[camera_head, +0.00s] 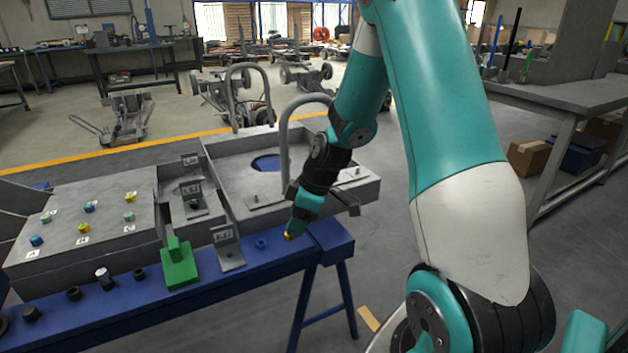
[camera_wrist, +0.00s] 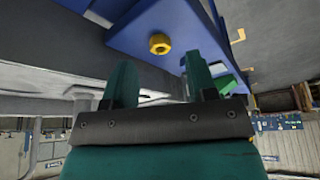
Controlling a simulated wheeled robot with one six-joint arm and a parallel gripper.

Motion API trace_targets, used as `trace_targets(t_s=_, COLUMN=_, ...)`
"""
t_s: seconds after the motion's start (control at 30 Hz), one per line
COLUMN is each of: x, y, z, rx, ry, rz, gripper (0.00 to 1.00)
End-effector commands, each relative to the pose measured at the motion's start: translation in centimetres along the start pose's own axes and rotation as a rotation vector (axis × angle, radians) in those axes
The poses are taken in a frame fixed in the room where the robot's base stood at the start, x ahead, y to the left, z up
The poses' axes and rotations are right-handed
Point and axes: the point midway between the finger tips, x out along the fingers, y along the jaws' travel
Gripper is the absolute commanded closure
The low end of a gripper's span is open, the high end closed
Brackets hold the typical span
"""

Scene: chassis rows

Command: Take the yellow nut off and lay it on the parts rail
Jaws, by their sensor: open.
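A yellow nut (camera_wrist: 160,44) lies on the blue parts rail (camera_wrist: 134,38), seen just past and between my fingertips in the wrist view. In the head view the yellow nut (camera_head: 289,236) shows at the tip of my gripper (camera_head: 292,230), over the right end of the rail (camera_head: 330,236). My gripper (camera_wrist: 159,60) is open, its two green fingers apart with nothing clamped between them. On the grey plate (camera_head: 60,205) to the left, two more yellow nuts (camera_head: 129,197) and (camera_head: 83,228) sit among blue and green nuts at lettered labels.
A small blue nut (camera_head: 261,244) is on the rail left of my gripper. A grey labelled bracket (camera_head: 228,250), a green block (camera_head: 179,268) and several dark round parts (camera_head: 74,293) stand further left. Behind is a grey chassis tray (camera_head: 225,165) with upright hoops (camera_head: 286,130).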

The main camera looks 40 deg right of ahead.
Motion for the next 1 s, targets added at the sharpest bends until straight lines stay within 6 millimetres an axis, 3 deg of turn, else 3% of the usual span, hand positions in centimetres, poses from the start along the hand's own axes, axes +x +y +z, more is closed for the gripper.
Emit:
trace_targets(t_s=0.03, x=-1.7, y=0.1, z=-0.2, rx=0.0, ry=0.002, rz=0.006, gripper=0.48)
trace_targets(t_s=0.3, x=-8.8, y=0.1, z=-0.1, rx=0.001, ry=0.002, rz=0.007, gripper=0.48)
trace_targets(t_s=0.5, x=-12.5, y=0.1, z=-0.1, rx=0.0, ry=0.002, rz=0.004, gripper=0.48)
trace_targets(t_s=0.7, x=-14.1, y=0.0, z=0.0, rx=0.0, ry=0.0, rz=0.001, gripper=0.48)
trace_targets(t_s=1.0, x=-14.2, y=-0.3, z=-0.3, rx=-0.001, ry=0.0, rz=-0.002, gripper=0.48)
